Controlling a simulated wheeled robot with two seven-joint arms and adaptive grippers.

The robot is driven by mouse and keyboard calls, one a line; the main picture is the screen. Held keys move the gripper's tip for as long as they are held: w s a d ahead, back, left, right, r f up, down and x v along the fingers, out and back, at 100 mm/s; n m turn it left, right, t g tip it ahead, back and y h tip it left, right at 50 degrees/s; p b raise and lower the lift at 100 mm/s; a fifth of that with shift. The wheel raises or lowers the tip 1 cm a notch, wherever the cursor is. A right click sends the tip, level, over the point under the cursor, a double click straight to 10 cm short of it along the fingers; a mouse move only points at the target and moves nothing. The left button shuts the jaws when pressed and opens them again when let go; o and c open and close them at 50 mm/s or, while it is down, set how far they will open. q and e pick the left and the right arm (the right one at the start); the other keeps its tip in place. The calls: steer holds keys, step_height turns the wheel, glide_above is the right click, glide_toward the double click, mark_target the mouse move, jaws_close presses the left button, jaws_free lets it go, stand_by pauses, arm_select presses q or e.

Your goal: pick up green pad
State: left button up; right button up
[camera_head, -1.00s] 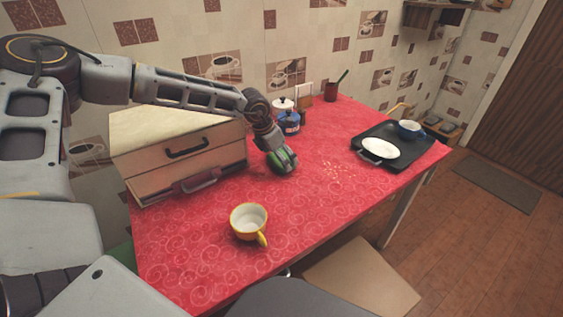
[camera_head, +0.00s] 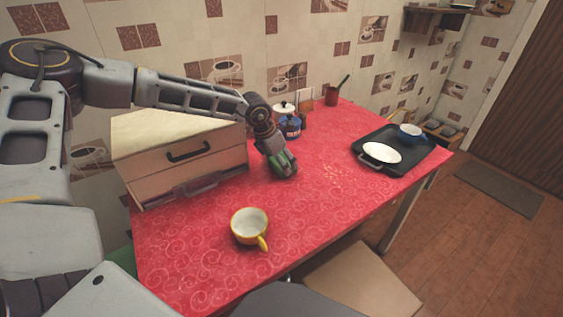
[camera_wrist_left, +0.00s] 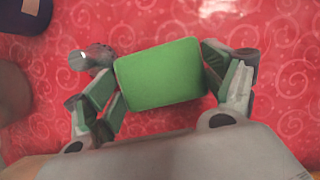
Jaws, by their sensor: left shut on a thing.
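The green pad (camera_wrist_left: 160,75) is a rounded rectangular block between the two fingers of my left gripper (camera_wrist_left: 162,85) in the left wrist view. The fingers touch its left and right sides, so the gripper is shut on it. In the head view, my left gripper (camera_head: 284,165) is low over the red counter, right of the drawer box. The pad (camera_head: 277,162) is mostly hidden there by the fingers. I cannot tell whether the pad still touches the cloth. My right gripper is not in view.
A wooden drawer box (camera_head: 185,165) stands left of the gripper. A yellow cup (camera_head: 248,225) is near the front edge. A blue jar (camera_head: 289,125) is behind the gripper.

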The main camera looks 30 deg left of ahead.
arm_select(q)
step_height(320, 180, up, 9)
steer(key=shift+f+p, duration=0.15)
steer(key=shift+p, duration=0.6)
steer(key=shift+r, duration=0.6)
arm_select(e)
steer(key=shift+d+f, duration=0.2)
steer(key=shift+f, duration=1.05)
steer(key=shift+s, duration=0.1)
arm_select(q)
steer(key=shift+c, duration=1)
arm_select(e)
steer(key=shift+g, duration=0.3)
arm_select(q)
steer(key=shift+s+f, duration=0.1)
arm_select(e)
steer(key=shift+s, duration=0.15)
